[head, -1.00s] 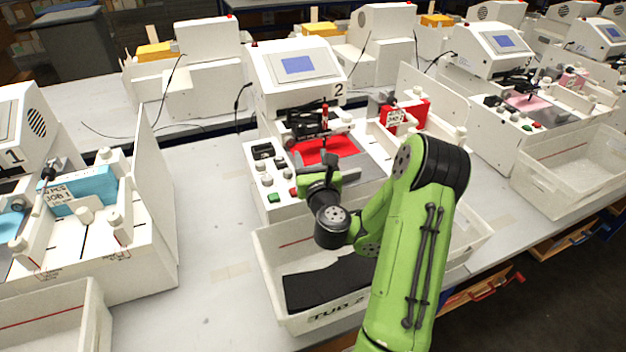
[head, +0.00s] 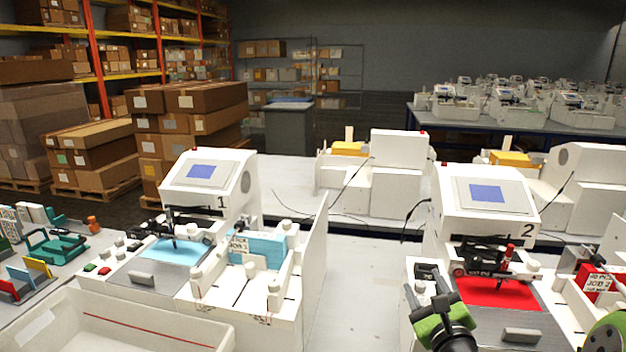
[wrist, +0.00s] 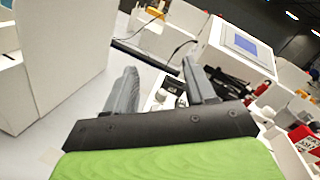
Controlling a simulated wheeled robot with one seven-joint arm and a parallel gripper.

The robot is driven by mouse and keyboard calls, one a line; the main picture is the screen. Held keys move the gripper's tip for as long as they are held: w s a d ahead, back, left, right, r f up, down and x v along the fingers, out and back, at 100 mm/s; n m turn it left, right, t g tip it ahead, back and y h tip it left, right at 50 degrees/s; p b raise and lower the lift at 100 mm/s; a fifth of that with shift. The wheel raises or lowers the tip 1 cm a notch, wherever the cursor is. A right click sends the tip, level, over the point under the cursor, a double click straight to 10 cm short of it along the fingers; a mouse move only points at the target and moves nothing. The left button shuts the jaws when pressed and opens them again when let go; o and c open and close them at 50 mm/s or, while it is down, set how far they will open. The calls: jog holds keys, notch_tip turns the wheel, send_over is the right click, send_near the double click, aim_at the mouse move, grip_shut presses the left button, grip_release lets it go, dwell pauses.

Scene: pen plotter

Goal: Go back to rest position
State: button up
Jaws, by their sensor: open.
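My gripper (wrist: 160,88) is open and empty in the wrist view, its two grey fingers spread apart with nothing between them. In the head view my gripper (head: 428,290) is at the lower right, in front of plotter 2 (head: 487,200). It is near that machine's control panel side. A red sheet (head: 497,292) lies on the bed of plotter 2, with a red pen (head: 508,255) in the carriage above it. Whether the gripper touches anything is not clear.
Plotter 1 (head: 208,180) with a blue sheet (head: 172,251) stands at left, a white tub (head: 110,325) in front. A tall white panel (head: 316,255) rises beside it. Grey table (head: 360,285) is bare between the plotters. Shelves and stacked boxes (head: 205,110) stand behind.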

jog(key=s+a+n+g+y, duration=0.3)
jog(key=a+n, duration=0.5)
jog(key=n, duration=0.1)
jog(key=s+a+n+g+y, duration=0.3)
jog(key=s+a+n+g, duration=0.1)
jog(key=a+n, duration=0.55)
jog(key=s+d+n+g+h+p, duration=0.1)
jog(key=s+d+n, duration=0.3)
jog(key=s, duration=0.6)
jog(key=s+d+r+n+g+h+p, duration=0.1)
jog(key=s+d+n+g+h, duration=0.3)
jog(key=s+n, duration=0.3)
jog(key=s, duration=0.4)
jog(key=shift+s+g+h, duration=0.15)
jog(key=shift+g+h, duration=0.15)
